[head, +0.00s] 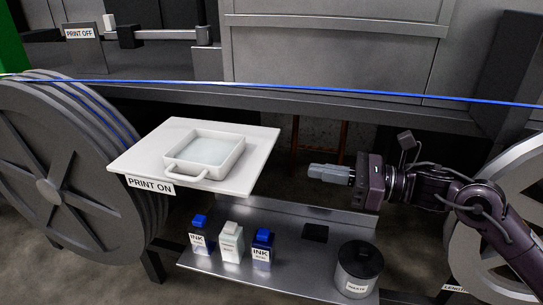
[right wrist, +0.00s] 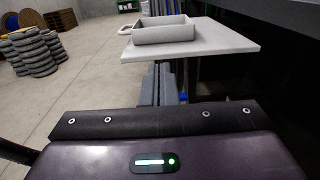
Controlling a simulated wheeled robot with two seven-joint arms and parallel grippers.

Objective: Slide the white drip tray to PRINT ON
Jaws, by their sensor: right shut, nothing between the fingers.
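The white drip tray (head: 204,154) is a shallow square dish with a loop handle at its front left. It sits on a white board (head: 255,155) whose left front edge bears the PRINT ON label (head: 150,187). The tray also shows in the right wrist view (right wrist: 165,32), on the board (right wrist: 225,38). My right gripper (head: 312,171) is shut and empty, to the right of the board and apart from it, pointing left. Its fingers show in the right wrist view (right wrist: 160,85). My left gripper is not in view.
Several ink bottles (head: 231,241) stand on a metal shelf (head: 290,265) below the board, with a dark lidded waste can (head: 358,268) at its right. A blue cable (head: 300,90) runs across above. A large reel (head: 60,170) stands left. A PRINT OFF label (head: 80,33) is at upper left.

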